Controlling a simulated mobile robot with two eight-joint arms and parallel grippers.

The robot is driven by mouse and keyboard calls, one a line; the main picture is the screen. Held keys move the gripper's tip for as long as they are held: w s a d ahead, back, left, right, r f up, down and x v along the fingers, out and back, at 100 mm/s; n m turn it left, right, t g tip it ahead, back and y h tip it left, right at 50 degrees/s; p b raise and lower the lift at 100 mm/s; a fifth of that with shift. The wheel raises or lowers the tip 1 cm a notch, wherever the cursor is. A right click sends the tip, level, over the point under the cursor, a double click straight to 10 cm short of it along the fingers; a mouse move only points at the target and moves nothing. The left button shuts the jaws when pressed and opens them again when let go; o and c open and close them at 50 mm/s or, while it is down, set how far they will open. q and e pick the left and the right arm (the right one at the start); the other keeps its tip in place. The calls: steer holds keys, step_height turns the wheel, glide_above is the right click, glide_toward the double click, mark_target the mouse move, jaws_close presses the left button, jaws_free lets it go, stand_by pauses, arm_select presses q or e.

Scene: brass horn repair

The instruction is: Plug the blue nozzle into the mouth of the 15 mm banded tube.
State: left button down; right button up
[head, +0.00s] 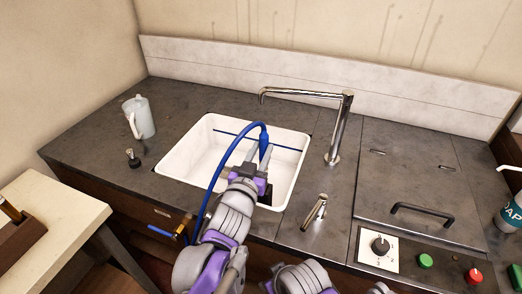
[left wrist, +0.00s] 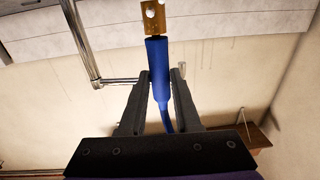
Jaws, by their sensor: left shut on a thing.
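The blue nozzle (head: 264,146) is held upright over the white sink, with its blue hose looping over to the left. My left gripper (head: 259,158) is shut on it. In the left wrist view the nozzle (left wrist: 157,62) stands between the fingertips (left wrist: 160,88), and a brass-coloured piece with holes (left wrist: 153,16) shows at its far end. A short shiny metal tube (head: 315,211) leans at the counter front, right of the sink; I cannot tell whether it is the 15 mm banded tube. No bands can be made out. My right gripper is not in view; only part of my right arm shows.
The white sink (head: 190,152) lies below the gripper. A chrome tap (head: 334,140) stands at its right. A jug (head: 141,118) and a small dark fitting (head: 133,159) stand at left. The hose reaches a valve (head: 180,235) at the cabinet front. A control panel (head: 378,249) is at right.

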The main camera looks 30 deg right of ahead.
arm_select(q)
steer(key=shift+f, duration=0.15)
steer(key=c, duration=0.5)
jaws_free()
steer(key=shift+c, duration=0.2)
steer(key=shift+s+a, duration=0.1)
steer(key=v, duration=1)
steer(key=shift+s+a+b, duration=0.2)
steer(key=shift+b, duration=0.25)
